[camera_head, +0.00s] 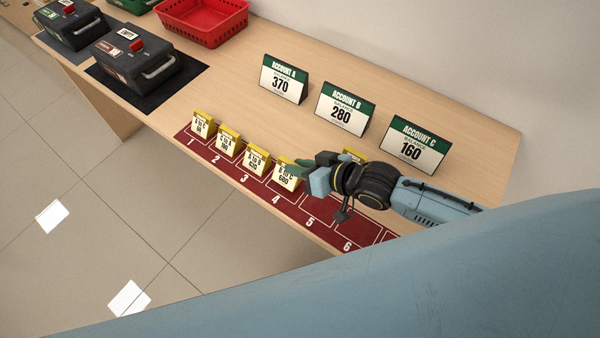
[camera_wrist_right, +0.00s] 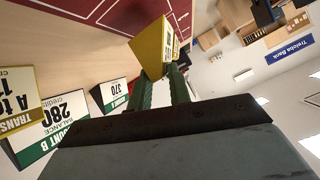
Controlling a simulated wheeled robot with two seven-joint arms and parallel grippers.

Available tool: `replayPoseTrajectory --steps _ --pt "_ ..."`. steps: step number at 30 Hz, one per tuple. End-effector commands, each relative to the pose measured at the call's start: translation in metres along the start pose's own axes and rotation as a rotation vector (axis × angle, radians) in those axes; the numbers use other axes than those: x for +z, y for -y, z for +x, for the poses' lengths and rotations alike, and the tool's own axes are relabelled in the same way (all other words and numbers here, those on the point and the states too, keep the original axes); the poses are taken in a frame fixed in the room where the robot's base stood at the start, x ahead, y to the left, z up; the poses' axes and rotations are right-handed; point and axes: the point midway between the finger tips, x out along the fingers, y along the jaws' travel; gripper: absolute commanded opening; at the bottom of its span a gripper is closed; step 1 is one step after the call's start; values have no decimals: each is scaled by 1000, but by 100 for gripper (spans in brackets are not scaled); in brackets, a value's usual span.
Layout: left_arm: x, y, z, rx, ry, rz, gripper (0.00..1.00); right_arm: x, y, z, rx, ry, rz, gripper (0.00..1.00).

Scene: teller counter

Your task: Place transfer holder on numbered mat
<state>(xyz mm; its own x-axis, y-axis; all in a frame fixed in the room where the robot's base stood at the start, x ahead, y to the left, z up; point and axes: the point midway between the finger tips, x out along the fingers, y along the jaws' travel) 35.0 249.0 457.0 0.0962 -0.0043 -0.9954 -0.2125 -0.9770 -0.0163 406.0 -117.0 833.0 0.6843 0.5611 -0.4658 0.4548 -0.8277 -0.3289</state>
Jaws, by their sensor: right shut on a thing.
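The dark red numbered mat (camera_head: 312,207) lies along the counter's front edge with slots 1 to 6 readable. Yellow-topped transfer holders stand at slot 1 (camera_head: 202,125), slot 2 (camera_head: 228,141) and slot 3 (camera_head: 257,159). My right gripper (camera_head: 298,168), with green fingers, is shut on a holder reading B to C 680 (camera_head: 286,176) at slot 4. That holder also shows as a yellow wedge in the right wrist view (camera_wrist_right: 152,47), between the fingertips. I cannot tell whether its base touches the mat. Another yellow holder (camera_head: 355,155) is partly hidden behind my right gripper. My left gripper is out of view.
Account signs A (camera_head: 284,79), B (camera_head: 345,110) and C (camera_head: 415,144) stand behind the mat. Two black boxes (camera_head: 136,60) with handles and a red basket (camera_head: 201,20) are at the far left. Counter between mat and signs is mostly clear.

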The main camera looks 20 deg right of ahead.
Motion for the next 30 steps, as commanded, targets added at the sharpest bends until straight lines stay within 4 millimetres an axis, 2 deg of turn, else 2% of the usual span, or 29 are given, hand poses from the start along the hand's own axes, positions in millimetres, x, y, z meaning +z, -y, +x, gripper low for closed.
replayPoseTrajectory --steps 5,15,16,20,30 --pt "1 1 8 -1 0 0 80 21 -9 12 1 0 0 0" --pt "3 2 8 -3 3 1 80 23 -9 14 0 -1 0 0" --pt "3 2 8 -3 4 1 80 23 -9 13 0 0 0 23" --pt "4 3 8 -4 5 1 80 23 -9 13 0 0 1 40" --pt "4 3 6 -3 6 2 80 20 -8 11 0 0 1 42"
